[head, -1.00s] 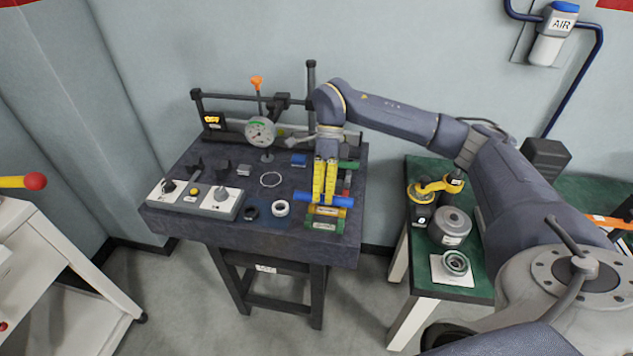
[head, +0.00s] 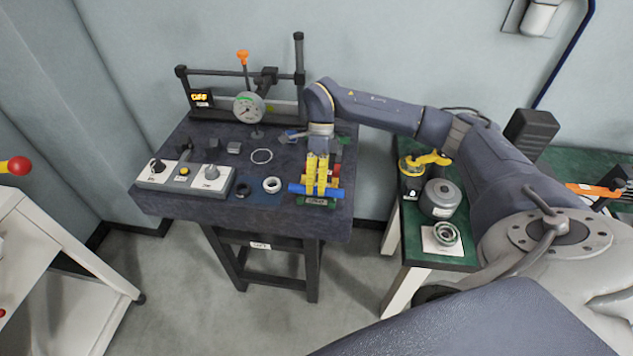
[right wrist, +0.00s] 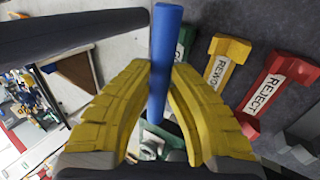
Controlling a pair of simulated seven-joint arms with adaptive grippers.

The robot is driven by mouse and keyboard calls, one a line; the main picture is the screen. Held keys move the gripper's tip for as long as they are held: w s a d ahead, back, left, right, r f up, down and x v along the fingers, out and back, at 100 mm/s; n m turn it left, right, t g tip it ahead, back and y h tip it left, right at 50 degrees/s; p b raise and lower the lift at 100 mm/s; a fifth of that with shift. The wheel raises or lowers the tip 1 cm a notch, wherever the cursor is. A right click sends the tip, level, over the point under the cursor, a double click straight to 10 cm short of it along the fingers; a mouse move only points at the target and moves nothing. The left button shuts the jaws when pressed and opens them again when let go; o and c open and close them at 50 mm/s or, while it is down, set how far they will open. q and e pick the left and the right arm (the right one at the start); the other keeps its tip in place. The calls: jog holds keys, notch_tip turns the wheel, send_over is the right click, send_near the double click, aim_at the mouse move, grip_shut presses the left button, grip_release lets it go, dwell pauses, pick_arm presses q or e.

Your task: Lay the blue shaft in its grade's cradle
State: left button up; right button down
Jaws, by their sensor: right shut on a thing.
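My right gripper (head: 317,187), with yellow fingers, is shut on the blue shaft (head: 296,188) near the front right of the dark bench plate. The shaft lies across the fingers, roughly left to right in the head view. In the right wrist view the shaft (right wrist: 165,50) stands between the fingers. A green cradle (head: 317,202) shows just in front of the shaft. A yellow cradle labelled REWORK (right wrist: 217,72) and a red cradle labelled REJECT (right wrist: 265,88) lie beside it in the wrist view. I cannot tell whether the shaft touches a cradle. My left gripper is out of view.
A green side table (head: 410,238) stands right, across a gap.

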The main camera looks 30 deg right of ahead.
jog(key=shift+f, duration=0.8)
dwell(0.7)
jog(key=c, duration=1.3)
grip_release()
jog(key=shift+c, duration=0.2)
jog(key=v, duration=1.2)
